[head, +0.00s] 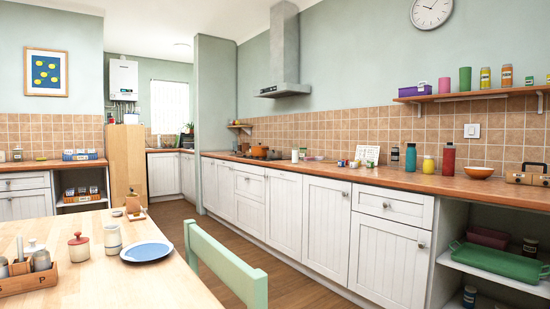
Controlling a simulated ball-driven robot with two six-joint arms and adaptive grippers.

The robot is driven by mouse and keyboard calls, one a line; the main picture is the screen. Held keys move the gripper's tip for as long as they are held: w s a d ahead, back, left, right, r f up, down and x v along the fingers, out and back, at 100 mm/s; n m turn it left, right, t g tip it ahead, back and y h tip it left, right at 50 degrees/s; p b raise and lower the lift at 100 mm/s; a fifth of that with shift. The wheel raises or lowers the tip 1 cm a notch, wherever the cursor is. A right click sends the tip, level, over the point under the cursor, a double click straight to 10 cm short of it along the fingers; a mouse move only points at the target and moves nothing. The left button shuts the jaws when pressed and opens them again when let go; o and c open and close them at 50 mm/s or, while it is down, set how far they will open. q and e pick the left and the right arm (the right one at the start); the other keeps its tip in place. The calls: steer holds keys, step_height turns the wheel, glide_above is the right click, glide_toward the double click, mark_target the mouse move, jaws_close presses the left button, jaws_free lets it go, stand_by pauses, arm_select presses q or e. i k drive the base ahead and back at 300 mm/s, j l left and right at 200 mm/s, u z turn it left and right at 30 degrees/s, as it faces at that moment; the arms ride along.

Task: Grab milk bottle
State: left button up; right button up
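I cannot pick out a milk bottle for certain. A small white bottle-like item (295,156) stands on the long wooden counter near the orange pot, too small to identify. On the table in front, a pale cup or jar (112,236) stands beside a blue plate. Neither of my grippers shows in the head view.
The wooden table (80,285) fills the lower left, with a blue plate (147,251), a red-lidded jar (79,247) and a wooden caddy (30,280). A green chair (225,262) stands at its right edge. Floor (290,288) is open between chair and white cabinets (325,225).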

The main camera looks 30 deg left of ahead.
mark_target(294, 154)
steer(key=i+l+z, duration=0.3)
steer(key=i, duration=0.25)
steer(key=i+l, duration=0.15)
steer(key=i, duration=0.2)
steer(key=i+l, duration=0.2)
steer(key=i, duration=0.2)
steer(key=i+l, duration=0.15)
steer(key=i, duration=0.2)
steer(key=i+j+u, duration=0.2)
steer(key=i+u, duration=0.25)
steer(key=i+j+u, duration=0.15)
steer(key=i+u, duration=0.15)
steer(key=u, duration=0.15)
steer(key=i+u, duration=0.35)
steer(key=u, duration=0.15)
steer(key=i+l+u, duration=0.25)
steer(key=i+u, duration=0.2)
steer(key=i+j+u, duration=0.25)
steer(key=i, duration=0.7)
steer(key=i+u, duration=0.3)
steer(key=i, duration=0.65)
